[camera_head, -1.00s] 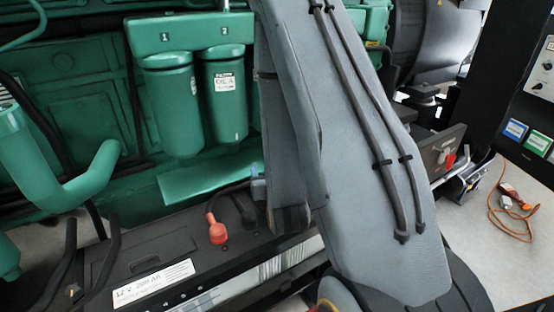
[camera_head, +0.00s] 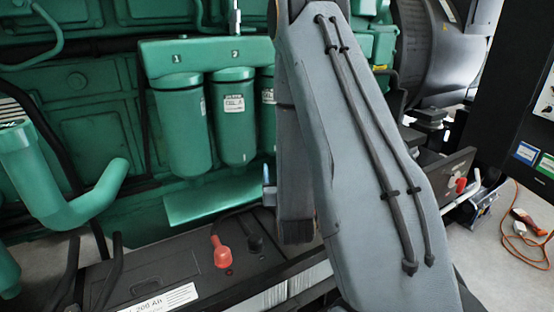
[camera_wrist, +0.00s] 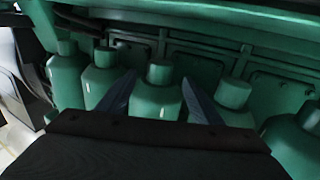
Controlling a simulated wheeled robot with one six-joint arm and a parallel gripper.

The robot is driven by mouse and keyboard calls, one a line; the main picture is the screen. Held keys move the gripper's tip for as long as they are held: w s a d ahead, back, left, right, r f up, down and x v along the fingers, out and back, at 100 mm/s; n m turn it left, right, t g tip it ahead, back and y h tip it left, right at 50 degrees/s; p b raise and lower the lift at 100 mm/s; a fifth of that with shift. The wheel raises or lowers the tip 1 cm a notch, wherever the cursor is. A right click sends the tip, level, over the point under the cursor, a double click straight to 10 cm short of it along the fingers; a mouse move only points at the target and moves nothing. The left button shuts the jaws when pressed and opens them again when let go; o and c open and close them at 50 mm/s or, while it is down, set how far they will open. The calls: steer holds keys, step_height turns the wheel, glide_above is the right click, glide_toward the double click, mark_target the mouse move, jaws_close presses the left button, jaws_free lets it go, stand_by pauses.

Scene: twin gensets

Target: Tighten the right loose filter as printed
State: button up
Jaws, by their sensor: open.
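Green filters hang in a row under a green header (camera_head: 150,58) in the head view. The filter under number 1 (camera_head: 183,130) and the one under number 2 (camera_head: 233,125), which has a white label, show clearly. A third filter (camera_head: 268,110) is mostly hidden behind my arm. In the wrist view several green filters stand in a row. My gripper (camera_wrist: 157,79) is open, its two blue-grey fingers on either side of the middle filter (camera_wrist: 158,98) in the picture. I cannot tell whether they reach around it. Which filter is loose does not show.
A black battery (camera_head: 150,268) with a red terminal cap (camera_head: 221,252) lies below the filters. A green curved pipe (camera_head: 75,205) stands at left. A black cabinet (camera_head: 505,110) and an orange cable (camera_head: 520,240) are at right, over pale floor.

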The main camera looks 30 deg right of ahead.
steer(key=b+x, duration=0.1)
steer(key=x, duration=0.7)
steer(key=shift+w+d+f, duration=0.1)
steer(key=shift+w+d, duration=0.15)
steer(key=n+y, duration=0.2)
steer(key=y, duration=0.1)
steer(key=shift+s+f+t+p, duration=0.1)
steer(key=shift+f+t+p, duration=0.05)
steer(key=shift+t+p, duration=0.2)
steer(key=n+y, duration=0.2)
steer(key=y, duration=0.1)
steer(key=shift+y, duration=0.3)
steer(key=shift+a+n+g+y, duration=0.1)
steer(key=shift+n+g+y, duration=0.25)
steer(key=shift+n+y, duration=1.15)
steer(key=shift+a+n+g+y, duration=0.1)
steer(key=shift+n+g+y, duration=0.2)
steer(key=shift+n+y, duration=1.15)
